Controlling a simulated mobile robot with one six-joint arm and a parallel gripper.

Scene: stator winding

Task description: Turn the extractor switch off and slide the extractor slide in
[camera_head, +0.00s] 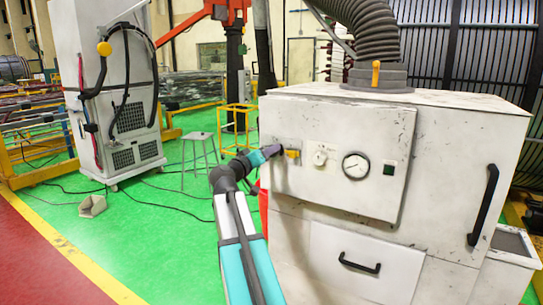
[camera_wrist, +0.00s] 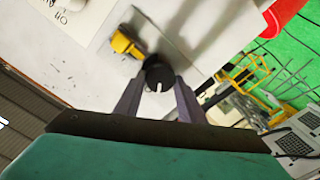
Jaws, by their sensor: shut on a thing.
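The extractor (camera_head: 300,215) is a worn white cabinet on the right in the head view. Its switch (camera_head: 292,153) is a yellow piece at the left of the front panel. The switch also shows in the wrist view, with a yellow body (camera_wrist: 124,43) and a round black part (camera_wrist: 158,72) beside it. My gripper (camera_head: 272,152) is at the switch from the left. In the wrist view my fingertips (camera_wrist: 157,88) are shut on the black part. An orange-yellow tab (camera_head: 376,73), seemingly the slide, stands upright on the grey hose collar on top, away from my gripper.
The panel has a white knob (camera_head: 319,158), a round gauge (camera_head: 355,166) and a green button (camera_head: 389,169). A drawer (camera_head: 362,262) and a black side handle (camera_head: 483,205) are shut. A stool (camera_head: 199,150) and a white machine (camera_head: 108,90) stand left on green floor.

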